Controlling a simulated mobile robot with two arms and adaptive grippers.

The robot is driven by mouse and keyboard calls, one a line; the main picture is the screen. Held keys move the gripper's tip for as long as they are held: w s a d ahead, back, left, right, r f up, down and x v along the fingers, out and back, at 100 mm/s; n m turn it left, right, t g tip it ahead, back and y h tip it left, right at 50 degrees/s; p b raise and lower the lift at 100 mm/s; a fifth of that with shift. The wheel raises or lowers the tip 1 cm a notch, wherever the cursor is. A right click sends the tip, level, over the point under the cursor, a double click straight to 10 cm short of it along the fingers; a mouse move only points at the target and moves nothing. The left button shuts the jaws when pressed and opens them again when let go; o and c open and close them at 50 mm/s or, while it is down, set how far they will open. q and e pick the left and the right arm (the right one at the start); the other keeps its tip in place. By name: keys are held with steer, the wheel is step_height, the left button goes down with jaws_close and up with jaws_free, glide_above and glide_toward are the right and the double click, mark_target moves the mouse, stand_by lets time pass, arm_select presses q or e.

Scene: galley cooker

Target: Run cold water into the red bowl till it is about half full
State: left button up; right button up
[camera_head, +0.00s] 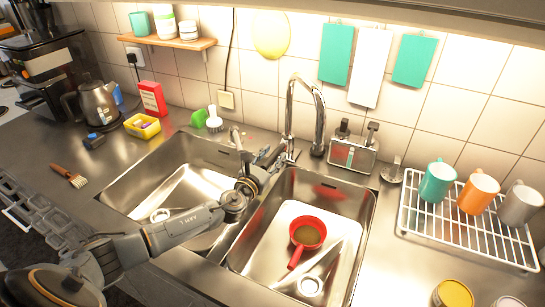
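The red bowl (320,223), with a short red handle, sits in the right sink basin (258,250). Its inside looks brownish; I cannot tell whether that is water. The chrome tap (290,105) stands behind the basins, its curved spout ending above the back of the right basin. No stream of water shows below it. My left arm reaches across the left basin, and my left gripper (276,156) is beside the tap's base, close to its left side. I cannot tell whether it touches the tap or whether its fingers are closed. My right gripper is out of view.
The left basin (150,185) lies under my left arm. A metal caddy (352,158) stands behind the right basin. A white dish rack (430,222) with several mugs is at the right. A kettle (98,103) and yellow tub (142,126) stand at the left.

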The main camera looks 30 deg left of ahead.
arm_select(q)
steer(key=s, duration=1.2)
steer(key=shift+d, duration=0.15)
